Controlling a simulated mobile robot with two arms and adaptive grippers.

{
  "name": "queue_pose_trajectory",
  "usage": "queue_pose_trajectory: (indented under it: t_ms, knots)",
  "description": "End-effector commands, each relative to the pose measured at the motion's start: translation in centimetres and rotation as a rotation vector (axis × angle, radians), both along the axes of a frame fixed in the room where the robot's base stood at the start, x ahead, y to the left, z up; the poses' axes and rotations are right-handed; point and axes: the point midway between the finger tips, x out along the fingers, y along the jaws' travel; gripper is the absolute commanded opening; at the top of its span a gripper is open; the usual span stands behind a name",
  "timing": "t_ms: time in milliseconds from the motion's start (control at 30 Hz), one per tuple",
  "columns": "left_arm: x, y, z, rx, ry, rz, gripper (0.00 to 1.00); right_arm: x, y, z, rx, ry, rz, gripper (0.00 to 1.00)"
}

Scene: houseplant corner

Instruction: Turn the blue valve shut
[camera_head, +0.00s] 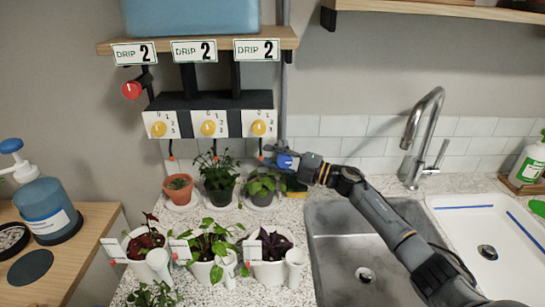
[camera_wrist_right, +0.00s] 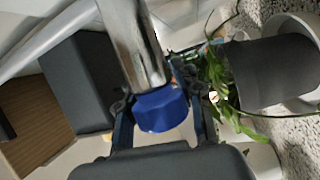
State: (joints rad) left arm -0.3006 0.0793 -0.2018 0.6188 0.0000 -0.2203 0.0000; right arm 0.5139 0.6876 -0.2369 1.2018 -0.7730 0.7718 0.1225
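The blue valve (camera_head: 285,161) is a small blue knob on the pipe by the tiled wall, just right of the potted plants. In the right wrist view the blue valve (camera_wrist_right: 160,111) caps the end of a shiny metal pipe. My right gripper (camera_head: 294,163) reaches it from the right. My left gripper is not in view.
A dark potted plant (camera_head: 262,188) stands close left of the valve, and its grey pot (camera_wrist_right: 270,75) fills the right of the wrist view. A yellow-green sponge (camera_head: 296,187) lies below my gripper. The sink (camera_head: 335,255) is under my right arm. A red knob (camera_head: 131,90) hangs upper left.

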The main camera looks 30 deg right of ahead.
Motion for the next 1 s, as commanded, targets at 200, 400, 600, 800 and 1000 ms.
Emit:
queue_pose_trajectory:
  t_ms: [200,400,600,800,1000]
  knots:
    - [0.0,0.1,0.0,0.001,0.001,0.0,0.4,0.0,0.0,-0.1,-0.001,0.001,0.0,0.0]
    - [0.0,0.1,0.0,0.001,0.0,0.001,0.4,-0.1,0.0,-0.1,-0.003,0.002,0.0,0.0]
    - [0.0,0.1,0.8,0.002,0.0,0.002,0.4,0.0,0.0,0.0,-0.031,0.016,0.0,0.0]
    - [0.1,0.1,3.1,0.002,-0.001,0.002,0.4,0.0,0.0,0.1,-0.12,0.059,0.0,0.0]
    - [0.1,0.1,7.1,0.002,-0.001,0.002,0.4,-0.1,-0.1,0.0,-0.269,0.131,0.001,0.0]
